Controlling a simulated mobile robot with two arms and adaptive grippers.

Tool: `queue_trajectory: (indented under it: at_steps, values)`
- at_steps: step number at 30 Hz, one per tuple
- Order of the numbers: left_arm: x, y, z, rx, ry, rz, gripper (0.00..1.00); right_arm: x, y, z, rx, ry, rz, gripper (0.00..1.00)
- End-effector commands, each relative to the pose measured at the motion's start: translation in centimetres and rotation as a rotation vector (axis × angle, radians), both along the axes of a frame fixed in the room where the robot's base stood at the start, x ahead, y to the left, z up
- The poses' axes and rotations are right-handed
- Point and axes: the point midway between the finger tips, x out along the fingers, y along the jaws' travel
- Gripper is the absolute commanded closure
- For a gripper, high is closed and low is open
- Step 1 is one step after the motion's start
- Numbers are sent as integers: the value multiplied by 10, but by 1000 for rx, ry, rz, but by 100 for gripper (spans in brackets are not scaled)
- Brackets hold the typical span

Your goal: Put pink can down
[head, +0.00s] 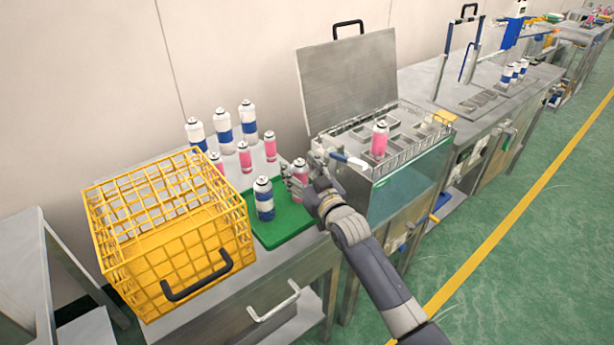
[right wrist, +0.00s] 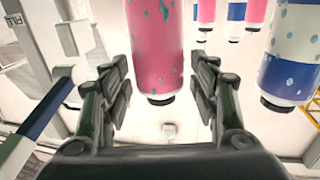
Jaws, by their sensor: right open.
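A pink can (head: 299,168) stands upright on the green mat (head: 290,232), partly hidden behind my right gripper (head: 306,180). In the right wrist view the pink can (right wrist: 156,45) shows between the spread fingers of my right gripper (right wrist: 160,90), with visible gaps on both sides. The can has blue-green spots and a dark cap end. The right gripper is open around or just short of the can; the exact depth is unclear. My left gripper is not in view.
A blue-and-white can (head: 264,203) stands on the mat, left of the gripper. Several pink and blue-and-white cans stand behind. A yellow wire basket (head: 165,232) is at left. A water tank (head: 410,172) with an open lid (head: 350,80) holds another pink can (head: 379,140) at right.

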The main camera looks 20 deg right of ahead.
Motion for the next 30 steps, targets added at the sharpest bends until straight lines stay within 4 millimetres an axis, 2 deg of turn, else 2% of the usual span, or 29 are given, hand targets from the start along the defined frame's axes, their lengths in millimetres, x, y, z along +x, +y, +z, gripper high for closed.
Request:
queue_trajectory:
  at_steps: [5, 18, 24, 30]
  values:
    - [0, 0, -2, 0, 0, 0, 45, -18, -3, -2, -1, 1, 0, 45]
    - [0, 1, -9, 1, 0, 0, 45, -94, -15, -2, -1, 1, -1, 45]
    - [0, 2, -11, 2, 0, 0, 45, -113, -17, -1, 0, 0, 0, 45]
    - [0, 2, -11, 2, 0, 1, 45, -118, -18, 0, 0, 0, -1, 45]
